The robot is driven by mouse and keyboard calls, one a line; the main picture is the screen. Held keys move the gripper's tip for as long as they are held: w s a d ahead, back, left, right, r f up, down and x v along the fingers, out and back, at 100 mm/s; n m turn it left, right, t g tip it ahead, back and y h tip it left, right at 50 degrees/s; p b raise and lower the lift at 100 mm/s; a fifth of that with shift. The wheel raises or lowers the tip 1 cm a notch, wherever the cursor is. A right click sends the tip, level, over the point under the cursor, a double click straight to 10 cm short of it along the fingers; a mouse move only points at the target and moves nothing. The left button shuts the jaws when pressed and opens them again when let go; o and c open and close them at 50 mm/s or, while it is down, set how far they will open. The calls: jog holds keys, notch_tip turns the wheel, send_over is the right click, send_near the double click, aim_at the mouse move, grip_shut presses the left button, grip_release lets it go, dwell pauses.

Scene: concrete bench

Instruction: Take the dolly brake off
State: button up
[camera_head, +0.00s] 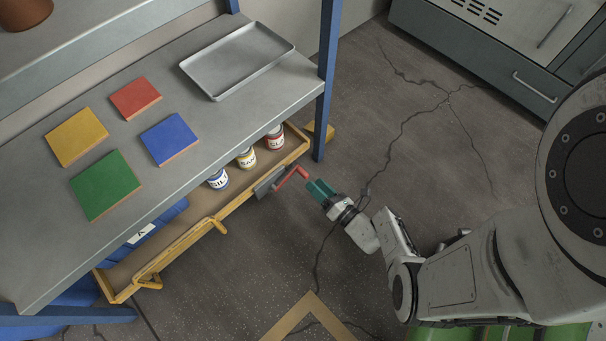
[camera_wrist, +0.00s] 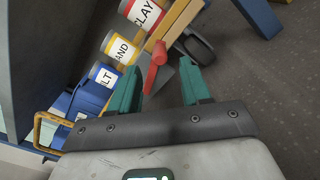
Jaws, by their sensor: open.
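The dolly (camera_head: 180,243) is a low yellow-framed cart under the bench, carrying several labelled cans and blue boxes. Its red brake lever (camera_head: 292,175) sticks out at the near right side beside a grey plate (camera_head: 268,184). In the wrist view the red lever (camera_wrist: 154,64) lies just beyond and between my fingertips, nearer the left one. My gripper (camera_head: 314,187) has teal fingers and is open, just right of the lever's end. In the wrist view my gripper (camera_wrist: 160,72) appears empty. Whether a finger touches the lever cannot be told.
A blue bench post (camera_head: 325,85) stands behind the lever, and the grey bench top (camera_head: 210,150) overhangs the dolly. It holds coloured tiles and a metal tray (camera_head: 238,60). A dark wheel (camera_wrist: 195,47) is near the lever. Cracked floor (camera_head: 400,150) to the right is clear.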

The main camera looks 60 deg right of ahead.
aim_at(305, 175)
jog(key=shift+b+x, duration=0.75)
jog(key=shift+x, duration=2.45)
grip_shut()
